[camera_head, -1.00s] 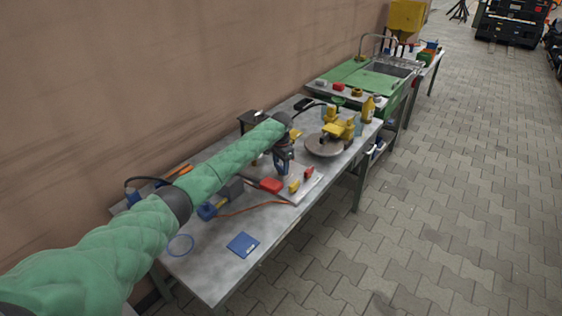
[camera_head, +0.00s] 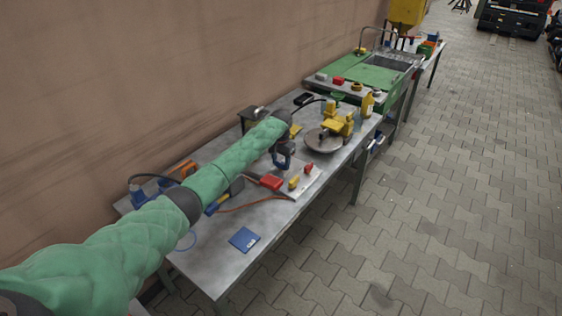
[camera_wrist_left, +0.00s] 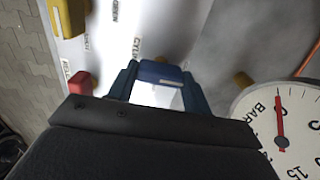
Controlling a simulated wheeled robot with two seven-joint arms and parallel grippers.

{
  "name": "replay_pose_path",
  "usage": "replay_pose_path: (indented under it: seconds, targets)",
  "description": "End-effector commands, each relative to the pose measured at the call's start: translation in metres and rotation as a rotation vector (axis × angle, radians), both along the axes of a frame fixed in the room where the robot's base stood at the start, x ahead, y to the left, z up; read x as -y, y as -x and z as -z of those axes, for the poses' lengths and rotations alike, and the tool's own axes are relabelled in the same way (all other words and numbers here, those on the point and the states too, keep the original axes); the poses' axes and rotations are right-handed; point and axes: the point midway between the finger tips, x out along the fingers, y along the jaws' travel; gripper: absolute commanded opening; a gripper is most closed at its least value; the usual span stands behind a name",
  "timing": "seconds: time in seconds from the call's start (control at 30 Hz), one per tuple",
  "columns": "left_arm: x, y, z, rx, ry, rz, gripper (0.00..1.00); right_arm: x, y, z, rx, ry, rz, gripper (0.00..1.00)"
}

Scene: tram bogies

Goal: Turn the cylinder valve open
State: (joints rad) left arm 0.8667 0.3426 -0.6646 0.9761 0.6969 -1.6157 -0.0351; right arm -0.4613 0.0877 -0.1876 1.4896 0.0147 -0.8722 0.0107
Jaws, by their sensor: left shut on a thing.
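My left gripper (camera_head: 283,162) reaches down over a pale board on the workbench. In the left wrist view its two blue fingers (camera_wrist_left: 160,95) are shut on a blue handle (camera_wrist_left: 160,72), which I take to be the cylinder valve's. Printing that begins "CYL" stands on the pale board (camera_wrist_left: 110,45) just beyond it. A round white gauge marked BAR (camera_wrist_left: 290,115), with a red needle, is at the right of the wrist view. The valve's body is hidden below the gripper. My right gripper is not in view.
A red block (camera_head: 271,183), a yellow block (camera_head: 294,182) and a smaller red block (camera_head: 309,168) are close to the gripper. A round grey disc (camera_head: 322,144) with a yellow tool stands beyond. A blue card (camera_head: 244,239) lies at the front. The wall runs along the left.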

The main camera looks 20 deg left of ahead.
Motion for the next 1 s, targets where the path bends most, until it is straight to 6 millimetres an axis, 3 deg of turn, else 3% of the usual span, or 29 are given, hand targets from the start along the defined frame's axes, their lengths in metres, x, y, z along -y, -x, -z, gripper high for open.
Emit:
replay_pose_path:
  seconds: [0.17, 0.2, 0.3, 0.57, 0.73, 1.0]
  targets:
    - [-0.001, -0.002, -0.003, 0.004, 0.0, -0.001, 0.26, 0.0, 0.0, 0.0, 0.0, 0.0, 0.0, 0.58]
    - [-0.001, -0.002, -0.003, 0.004, 0.0, -0.001, 0.55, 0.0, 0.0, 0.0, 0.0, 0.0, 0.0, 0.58]
    - [-0.001, -0.001, -0.002, 0.003, 0.0, -0.001, 0.71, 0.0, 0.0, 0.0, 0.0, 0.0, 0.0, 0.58]
    - [0.0, -0.001, -0.001, 0.002, 0.001, 0.0, 0.71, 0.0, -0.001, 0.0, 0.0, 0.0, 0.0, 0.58]
    - [0.0, -0.001, -0.012, 0.003, 0.001, 0.0, 0.71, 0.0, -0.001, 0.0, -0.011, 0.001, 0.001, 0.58]
    - [0.0, -0.002, -0.053, 0.005, 0.002, 0.001, 0.71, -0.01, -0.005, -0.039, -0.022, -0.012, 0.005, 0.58]
